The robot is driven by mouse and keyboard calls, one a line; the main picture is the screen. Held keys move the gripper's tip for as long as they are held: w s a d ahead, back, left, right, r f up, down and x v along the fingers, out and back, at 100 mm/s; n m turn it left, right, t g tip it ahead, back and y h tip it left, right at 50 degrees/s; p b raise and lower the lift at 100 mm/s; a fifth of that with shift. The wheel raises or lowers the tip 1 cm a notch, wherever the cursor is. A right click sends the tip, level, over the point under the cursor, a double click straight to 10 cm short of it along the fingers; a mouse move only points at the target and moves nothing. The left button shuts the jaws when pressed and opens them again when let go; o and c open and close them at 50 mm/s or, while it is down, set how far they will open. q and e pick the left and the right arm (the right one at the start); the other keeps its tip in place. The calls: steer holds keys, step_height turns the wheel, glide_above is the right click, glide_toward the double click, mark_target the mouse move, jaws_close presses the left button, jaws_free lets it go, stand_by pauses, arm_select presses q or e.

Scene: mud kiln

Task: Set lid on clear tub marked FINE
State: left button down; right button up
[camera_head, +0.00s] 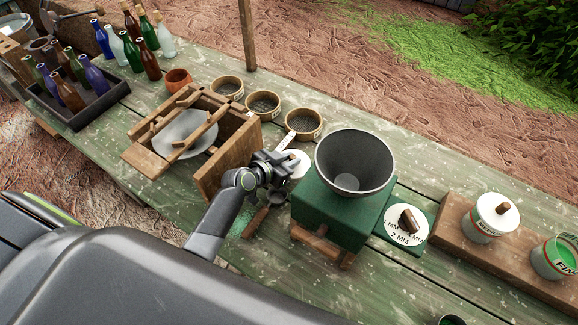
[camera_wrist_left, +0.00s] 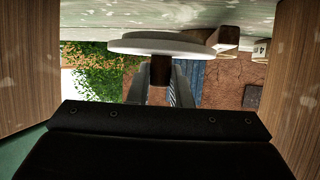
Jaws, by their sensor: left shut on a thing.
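The clear tub marked FINE (camera_head: 556,258) stands at the right edge of the head view, partly cut off. It has a green band and a red line, and no lid sits on it. My left gripper (camera_head: 286,164) is shut on the brown knob (camera_wrist_left: 160,72) of a round white lid (camera_wrist_left: 165,46). In the head view this lid (camera_head: 298,160) is partly hidden by the gripper, between the wooden box and the green mill. The lid is far to the left of the FINE tub. My right gripper is not in view.
A green mill with a dark hopper (camera_head: 354,162) and a dial (camera_head: 407,226) stand between the gripper and the tubs. A second tub (camera_head: 484,222) has its lid on. Wooden box (camera_head: 232,158), round sieves (camera_head: 303,122) and a bottle tray (camera_head: 85,115) lie left.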

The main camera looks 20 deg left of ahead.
arm_select(q)
steer(key=shift+f, duration=2.05)
steer(key=shift+b, duration=0.3)
steer(key=shift+f, duration=0.1)
steer(key=c, duration=1.3)
jaws_free()
